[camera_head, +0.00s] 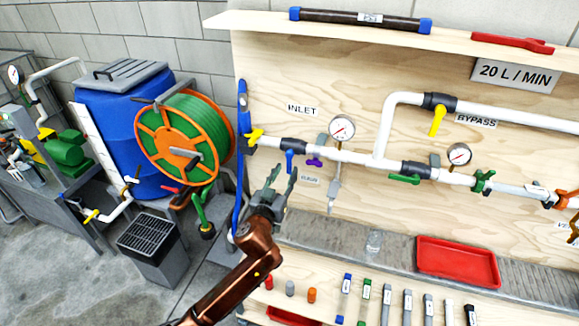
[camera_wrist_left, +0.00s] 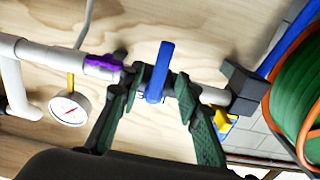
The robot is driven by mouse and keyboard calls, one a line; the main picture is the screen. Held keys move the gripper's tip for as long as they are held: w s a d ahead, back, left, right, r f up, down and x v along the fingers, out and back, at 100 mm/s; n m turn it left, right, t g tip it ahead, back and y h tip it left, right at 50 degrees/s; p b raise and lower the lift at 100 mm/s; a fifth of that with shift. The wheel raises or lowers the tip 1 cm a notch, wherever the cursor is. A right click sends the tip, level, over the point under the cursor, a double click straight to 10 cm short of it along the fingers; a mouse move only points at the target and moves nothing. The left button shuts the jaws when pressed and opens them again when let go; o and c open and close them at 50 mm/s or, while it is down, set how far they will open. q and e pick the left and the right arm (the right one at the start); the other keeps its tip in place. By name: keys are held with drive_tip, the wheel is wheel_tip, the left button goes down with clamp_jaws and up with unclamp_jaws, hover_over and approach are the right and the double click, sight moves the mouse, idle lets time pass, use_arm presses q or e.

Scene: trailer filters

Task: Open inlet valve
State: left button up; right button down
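The inlet valve sits on the white pipe just below the INLET label (camera_head: 302,110). It has a black body (camera_head: 293,145) and a blue lever handle (camera_head: 290,162) that hangs down across the pipe. My left gripper (camera_head: 280,178) is open just below the handle in the head view, its fingers pointing up toward the board. In the left wrist view the blue handle (camera_wrist_left: 158,72) stands between the two open fingertips of the left gripper (camera_wrist_left: 157,88), with gaps on both sides. The valve body is partly hidden there. My right gripper is not in view.
A purple handle (camera_head: 315,162) and a pressure gauge (camera_head: 342,128) are right of the valve. A yellow handle (camera_head: 254,137) and blue hose (camera_head: 240,195) are left. A green hose reel (camera_head: 185,138) stands farther left. A red tray (camera_head: 458,261) lies on the bench.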

sight(289, 166)
use_arm(q)
drive_tip(key=shift+b+x, duration=0.45)
drive_tip(key=shift+x, duration=1.7)
drive_tip(key=shift+c, duration=0.2)
clamp_jaws()
